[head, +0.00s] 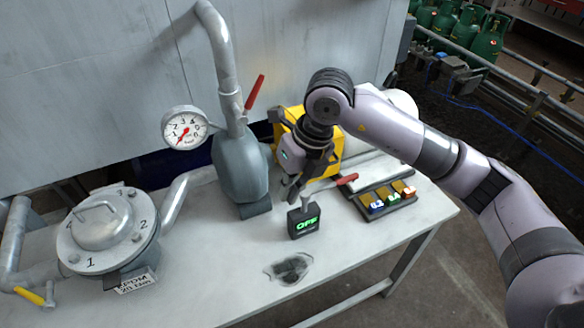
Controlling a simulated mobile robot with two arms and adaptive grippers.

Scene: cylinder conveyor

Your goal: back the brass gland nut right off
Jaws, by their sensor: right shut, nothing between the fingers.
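I cannot make out the brass gland nut in the head view. My right gripper (296,194) points down over the bench, shut and empty. Its fingertips are close beside the upright stem of a small dark box (304,223) with a green "OFF" display; I cannot tell whether they touch it. A grey rounded vessel (240,170) with a pipe rising from its top stands left of the gripper. My left gripper is not in view.
A round gauge (185,130) and a red lever (255,92) sit by the pipe. A bolted flanged pot (105,230) stands left on the bench (200,270). A yellow case (325,150) is behind the gripper; a tray (385,205) with labelled blocks is right. A dark stain marks the front.

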